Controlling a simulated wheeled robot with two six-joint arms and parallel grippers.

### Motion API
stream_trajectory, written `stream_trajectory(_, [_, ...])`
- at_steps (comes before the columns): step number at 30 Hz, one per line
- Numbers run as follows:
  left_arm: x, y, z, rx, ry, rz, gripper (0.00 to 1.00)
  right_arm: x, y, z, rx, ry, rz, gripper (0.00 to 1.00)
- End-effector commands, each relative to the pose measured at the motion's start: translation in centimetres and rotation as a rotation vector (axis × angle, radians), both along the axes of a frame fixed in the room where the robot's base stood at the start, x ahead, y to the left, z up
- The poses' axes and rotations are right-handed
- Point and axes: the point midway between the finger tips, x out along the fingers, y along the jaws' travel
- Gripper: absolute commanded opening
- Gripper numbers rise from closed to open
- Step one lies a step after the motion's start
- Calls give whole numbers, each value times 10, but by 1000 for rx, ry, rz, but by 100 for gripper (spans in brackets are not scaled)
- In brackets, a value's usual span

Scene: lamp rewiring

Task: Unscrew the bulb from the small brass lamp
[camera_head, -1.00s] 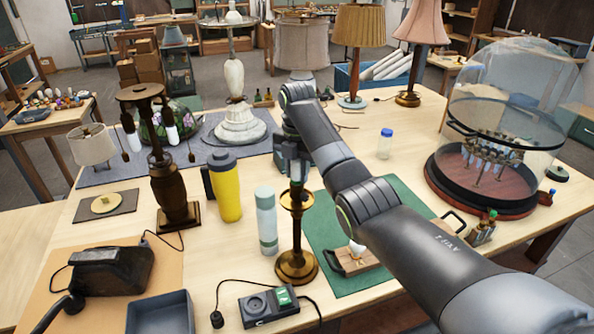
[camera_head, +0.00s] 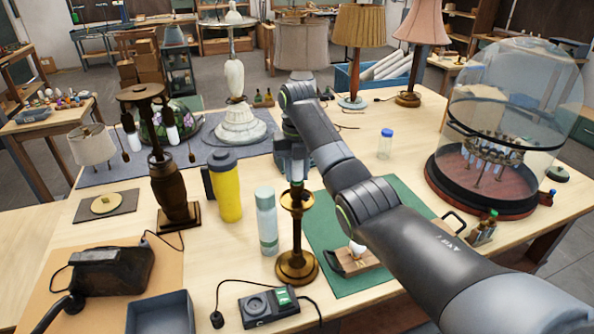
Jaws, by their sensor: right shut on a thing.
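The small brass lamp (camera_head: 297,232) stands upright on the table, its round foot at the left edge of the green mat. My right gripper (camera_head: 294,172) points down over the lamp's top and is shut on the bulb there. The fingers hide the bulb almost wholly, so I cannot tell how far it sits in the socket. My left gripper is not in view.
A pale blue bottle (camera_head: 266,222) and a yellow flask (camera_head: 226,187) stand close to the lamp's left. A black tester box (camera_head: 267,306) with a cable lies in front. The green mat (camera_head: 353,286) has bare room. A glass dome (camera_head: 515,85) stands at right.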

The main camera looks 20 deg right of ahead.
Motion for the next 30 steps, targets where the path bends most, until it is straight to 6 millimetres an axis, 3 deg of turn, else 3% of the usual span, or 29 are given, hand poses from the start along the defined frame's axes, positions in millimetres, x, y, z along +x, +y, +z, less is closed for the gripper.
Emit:
stream_trajectory(3, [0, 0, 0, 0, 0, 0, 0, 0, 0, 0, 0, 0, -2, 9])
stream_trajectory(4, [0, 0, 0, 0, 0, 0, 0, 0, 0, 0, 0, 0, -2, 31])
stream_trajectory(9, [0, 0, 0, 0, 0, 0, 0, 0, 0, 0, 0, 0, -3, 54])
stream_trajectory(19, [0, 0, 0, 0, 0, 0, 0, 0, 0, 0, 0, 0, -35, 54])
stream_trajectory(30, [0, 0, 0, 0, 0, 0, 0, -1, -1, 0, 0, 0, -448, 54])
